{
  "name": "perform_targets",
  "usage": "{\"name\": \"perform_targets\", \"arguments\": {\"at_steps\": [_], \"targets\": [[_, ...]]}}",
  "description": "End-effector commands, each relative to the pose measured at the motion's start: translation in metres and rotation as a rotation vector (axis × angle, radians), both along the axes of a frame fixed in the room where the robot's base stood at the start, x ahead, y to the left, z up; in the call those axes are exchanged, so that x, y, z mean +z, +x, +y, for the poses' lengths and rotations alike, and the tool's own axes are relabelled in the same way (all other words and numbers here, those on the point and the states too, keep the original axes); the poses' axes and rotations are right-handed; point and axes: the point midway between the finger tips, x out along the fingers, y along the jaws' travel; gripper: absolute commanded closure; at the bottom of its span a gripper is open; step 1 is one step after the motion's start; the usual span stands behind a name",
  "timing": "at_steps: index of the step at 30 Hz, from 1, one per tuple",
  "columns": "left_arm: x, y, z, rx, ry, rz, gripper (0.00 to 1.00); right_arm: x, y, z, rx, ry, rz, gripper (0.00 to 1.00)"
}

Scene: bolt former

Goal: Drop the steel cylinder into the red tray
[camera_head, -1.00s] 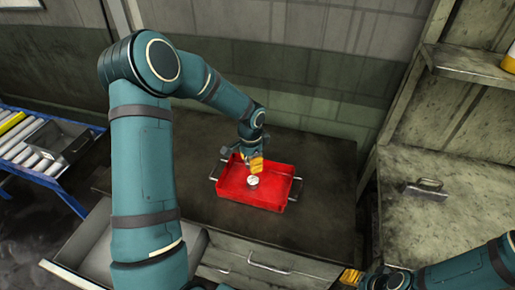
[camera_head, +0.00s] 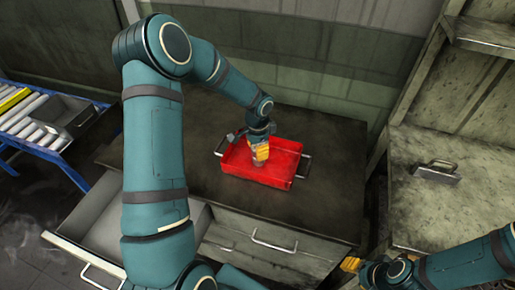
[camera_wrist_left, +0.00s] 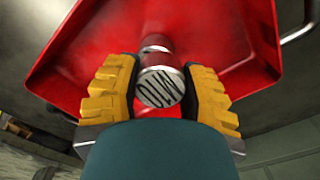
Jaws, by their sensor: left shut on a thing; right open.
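The red tray (camera_head: 285,153) stands on the dark cabinet top, with metal handles at its ends. My left gripper (camera_head: 261,154) points down inside the tray's outline. It is shut on the steel cylinder (camera_wrist_left: 160,87), whose marked round end faces the left wrist camera between the yellow fingers. The cylinder's side reflects red from the tray (camera_wrist_left: 215,30). In the head view the fingers mostly hide the cylinder; I cannot tell whether it touches the tray floor. My right gripper (camera_head: 351,264) is open near the bottom edge, away from the tray, only partly in view.
An open drawer (camera_head: 105,240) juts from the cabinet at the left. A roller conveyor (camera_head: 30,125) with a grey bin (camera_head: 62,112) is at the far left. A bench with a metal handle (camera_head: 436,171) is at the right. The cabinet top (camera_head: 325,190) right of the tray is clear.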

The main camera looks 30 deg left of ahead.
Motion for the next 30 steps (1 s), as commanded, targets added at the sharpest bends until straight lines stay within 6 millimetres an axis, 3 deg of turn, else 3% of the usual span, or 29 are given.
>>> {"name": "perform_targets", "arguments": {"at_steps": [1,3,16,30], "targets": [[0.001,0.000,0.000,0.000,0.000,-0.001,0.48,0.000,0.000,0.000,0.000,0.000,0.000,0.53],[0.001,0.000,0.000,0.000,0.000,-0.001,0.26,0.000,0.000,0.000,0.000,0.000,0.000,0.53],[0.009,0.000,0.000,0.001,0.001,-0.002,0.26,0.000,0.000,0.000,0.000,0.000,-0.001,0.53],[0.096,0.001,0.000,0.001,0.002,-0.005,0.26,0.000,0.000,0.000,0.000,0.000,-0.001,0.53]]}}
